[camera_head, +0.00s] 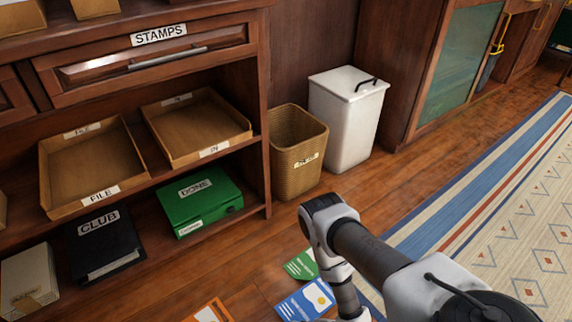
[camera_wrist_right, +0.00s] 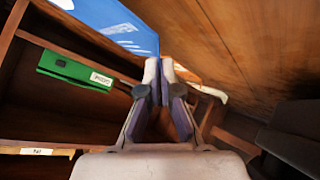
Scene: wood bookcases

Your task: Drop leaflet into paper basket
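An orange leaflet (camera_head: 209,312) shows at the bottom edge of the head view. The wicker paper basket (camera_head: 297,160) stands upright beside the shelf, with no contents visible. The blue leaflet (camera_wrist_right: 112,22) is beside the tips in the wrist view; the orange leaflet (camera_wrist_right: 210,93) is beyond. My left gripper is out of view.
A white lidded bin (camera_head: 345,118) stands right of the basket. The shelf holds wooden trays (camera_head: 197,130), a green DONE box (camera_head: 200,203) and a black CLUB binder (camera_head: 102,245). A striped rug (camera_head: 510,215) lies right. Bare floor (camera_head: 265,245) lies before the basket.

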